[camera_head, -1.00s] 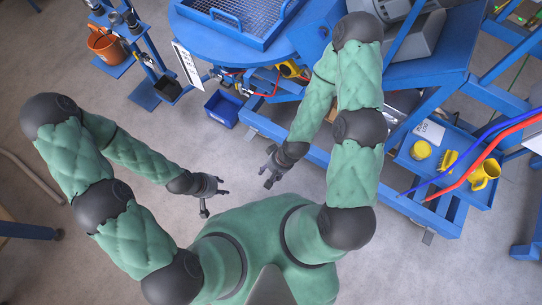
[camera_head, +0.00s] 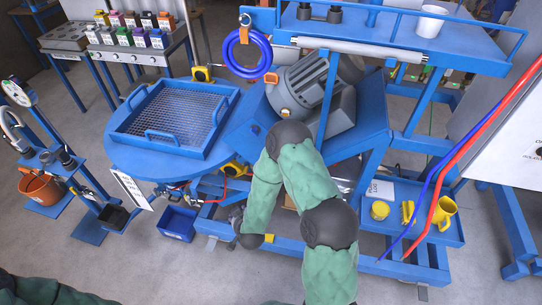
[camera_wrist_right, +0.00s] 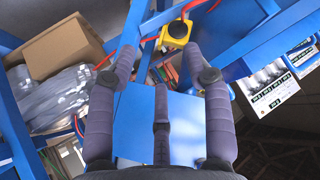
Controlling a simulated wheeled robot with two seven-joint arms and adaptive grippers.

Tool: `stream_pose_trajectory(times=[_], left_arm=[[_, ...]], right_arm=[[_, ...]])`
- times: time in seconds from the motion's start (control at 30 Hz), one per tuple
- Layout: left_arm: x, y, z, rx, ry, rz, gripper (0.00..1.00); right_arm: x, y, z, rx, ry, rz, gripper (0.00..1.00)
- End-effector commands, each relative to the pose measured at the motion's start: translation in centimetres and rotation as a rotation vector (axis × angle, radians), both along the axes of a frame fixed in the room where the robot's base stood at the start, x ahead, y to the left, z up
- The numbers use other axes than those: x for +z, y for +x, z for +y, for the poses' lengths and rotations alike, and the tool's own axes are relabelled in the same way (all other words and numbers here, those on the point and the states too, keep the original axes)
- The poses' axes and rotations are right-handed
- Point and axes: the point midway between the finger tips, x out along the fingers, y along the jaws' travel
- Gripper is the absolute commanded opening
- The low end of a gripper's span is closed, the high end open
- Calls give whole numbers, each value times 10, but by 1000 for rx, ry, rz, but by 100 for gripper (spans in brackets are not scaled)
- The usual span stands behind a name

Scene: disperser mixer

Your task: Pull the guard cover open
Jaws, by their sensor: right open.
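A blue-framed mesh panel (camera_head: 172,118) with handles on its rim lies on a round blue table (camera_head: 118,158), left of centre in the head view. It looks like the guard cover, lying flat. My right gripper is low beside the blue frame, below the table's right side in the head view, mostly hidden by my forearm there. In the right wrist view my right gripper (camera_wrist_right: 162,70) has its fingers spread and empty, with a blue panel (camera_wrist_right: 180,125) behind them. My left gripper is out of view; only part of my left arm shows at the bottom left.
A grey motor (camera_head: 312,90) stands right of the mesh. A blue bin (camera_head: 177,224) is on the floor below the table. A yellow mug (camera_head: 444,213) sits on the lower right shelf. Red and blue hoses (camera_head: 436,190) cross the right side. The foreground floor is clear.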

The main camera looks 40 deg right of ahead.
Motion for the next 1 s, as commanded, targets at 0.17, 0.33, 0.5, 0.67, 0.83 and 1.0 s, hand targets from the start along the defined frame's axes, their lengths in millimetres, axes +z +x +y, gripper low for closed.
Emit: stream_pose_trajectory(times=[0.17,0.33,0.5,0.67,0.83,1.0], left_arm=[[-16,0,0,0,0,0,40],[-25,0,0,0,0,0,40],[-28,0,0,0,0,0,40],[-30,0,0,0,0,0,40],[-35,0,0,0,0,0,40],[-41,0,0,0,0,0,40]], right_arm=[[55,37,-71,-213,-254,-280,51],[106,35,-116,-386,-467,-455,51],[133,25,-133,-477,-580,-530,51],[138,27,-142,-495,-603,-544,51],[137,42,-160,-496,-602,-544,51],[136,63,-184,-494,-600,-544,51]])
